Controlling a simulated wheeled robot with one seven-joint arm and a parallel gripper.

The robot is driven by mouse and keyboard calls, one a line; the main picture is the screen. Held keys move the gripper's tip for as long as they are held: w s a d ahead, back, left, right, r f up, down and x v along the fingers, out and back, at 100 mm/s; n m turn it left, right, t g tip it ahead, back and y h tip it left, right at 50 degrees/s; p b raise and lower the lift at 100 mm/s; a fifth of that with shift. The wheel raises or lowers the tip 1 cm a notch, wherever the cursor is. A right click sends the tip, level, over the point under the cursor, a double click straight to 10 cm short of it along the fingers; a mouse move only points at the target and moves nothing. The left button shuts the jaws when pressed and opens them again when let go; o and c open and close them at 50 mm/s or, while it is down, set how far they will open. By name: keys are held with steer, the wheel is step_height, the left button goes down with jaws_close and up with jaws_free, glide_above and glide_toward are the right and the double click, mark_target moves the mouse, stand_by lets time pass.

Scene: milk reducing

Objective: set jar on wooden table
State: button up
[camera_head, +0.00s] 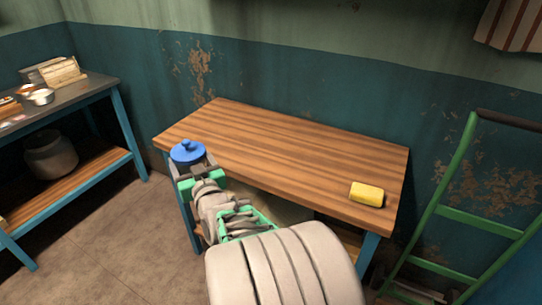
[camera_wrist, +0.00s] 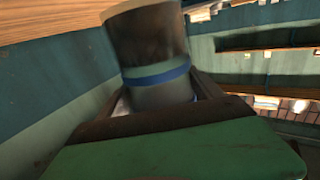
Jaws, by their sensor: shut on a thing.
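The jar has a blue knobbed lid (camera_head: 187,150) and a grey body. In the wrist view the jar (camera_wrist: 158,42) stands between the fingers, dark grey-brown with a blue band. My gripper (camera_head: 186,172) is shut on the jar; it also shows in the wrist view (camera_wrist: 158,92). The wooden table (camera_head: 290,150) has a striped brown top and blue legs. The jar is at the table's left end, overlapping its front left edge in the head view. I cannot tell whether it is over the top or just in front of it, nor see its underside.
A yellow block (camera_head: 367,194) lies near the table's right front corner; the rest of the top is clear. A green hand truck (camera_head: 478,217) stands at right. A second workbench (camera_head: 92,84) at left holds several small items, with a large pot (camera_head: 50,157) below.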

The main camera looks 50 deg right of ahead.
steer(key=s+d+r+m+g+h+b, duration=0.1)
steer(key=s+d+m+g+h+b, duration=0.1)
steer(key=s+d, duration=0.5)
steer(key=s+d+r+m+g+h+b, duration=0.1)
steer(key=s+d+h+b, duration=0.3)
steer(key=d, duration=0.6)
steer(key=s+d+r+m+g+h+b, duration=0.15)
steer(key=s+d, duration=0.35)
steer(key=s, duration=0.6)
steer(key=s+d+r+m+g+h+b, duration=0.1)
steer(key=s+d+r+m+g, duration=0.25)
steer(key=s, duration=0.75)
steer(key=shift+n+t, duration=0.5)
steer(key=shift+w+d+f, duration=1.5)
steer(key=shift+w+f, duration=0.4)
steer(key=shift+f, duration=0.4)
steer(key=shift+w+d+f, duration=1.45)
steer(key=shift+w+f, duration=0.4)
steer(key=shift+f, duration=0.45)
steer(key=shift+w+d+f, duration=1.5)
steer(key=shift+w+f, duration=0.4)
steer(key=shift+f, duration=0.4)
steer(key=o, duration=1.8)
steer(key=shift+o, duration=0.2)
